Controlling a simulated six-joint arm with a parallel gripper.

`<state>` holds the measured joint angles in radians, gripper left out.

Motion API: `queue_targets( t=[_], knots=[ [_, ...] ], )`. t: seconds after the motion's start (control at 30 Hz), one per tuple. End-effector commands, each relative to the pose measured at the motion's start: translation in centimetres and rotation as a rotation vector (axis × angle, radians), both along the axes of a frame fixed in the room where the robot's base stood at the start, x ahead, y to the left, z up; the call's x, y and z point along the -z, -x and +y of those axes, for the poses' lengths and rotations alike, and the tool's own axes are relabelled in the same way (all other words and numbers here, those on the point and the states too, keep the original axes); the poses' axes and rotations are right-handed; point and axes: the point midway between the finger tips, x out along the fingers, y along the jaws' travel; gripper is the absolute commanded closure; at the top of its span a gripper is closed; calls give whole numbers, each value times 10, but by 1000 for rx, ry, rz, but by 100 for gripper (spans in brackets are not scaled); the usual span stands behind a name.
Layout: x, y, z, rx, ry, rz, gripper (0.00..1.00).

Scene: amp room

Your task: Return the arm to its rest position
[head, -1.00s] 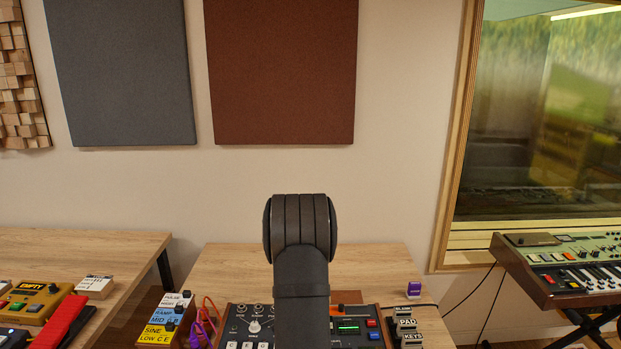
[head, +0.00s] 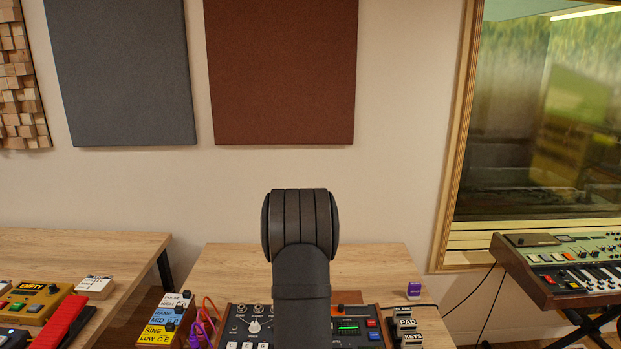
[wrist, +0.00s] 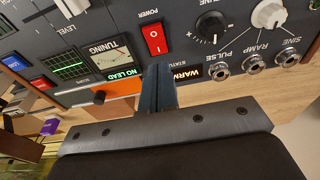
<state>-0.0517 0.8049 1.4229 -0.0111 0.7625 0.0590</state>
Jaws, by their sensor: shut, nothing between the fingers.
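My gripper (wrist: 158,75) shows in the wrist view with its fingers together and nothing between them. I cannot tell how far the fingertips are from the panel. In the head view my dark arm stands upright in the middle and covers part of the same unit (head: 255,325); the gripper is hidden there.
The unit sits on a wooden table (head: 225,270). Labelled blocks stand left (head: 160,335) and right (head: 408,325) of it, with a purple block (head: 414,290) behind. A second table (head: 60,250) is at left, a keyboard (head: 570,270) at right. The table's back is mostly clear.

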Motion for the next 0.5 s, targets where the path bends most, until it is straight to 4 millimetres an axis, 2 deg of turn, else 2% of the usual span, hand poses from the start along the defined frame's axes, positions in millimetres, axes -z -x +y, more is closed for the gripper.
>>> queue_targets(
  t=[0.03, 0.23, 0.5],
  knots=[
    [-12, -1, 0, 0, 0, -4, 100],
    [-52, 0, 0, 0, 0, -3, 100],
    [-84, 25, -31, 63, -13, -17, 100]
  ],
)
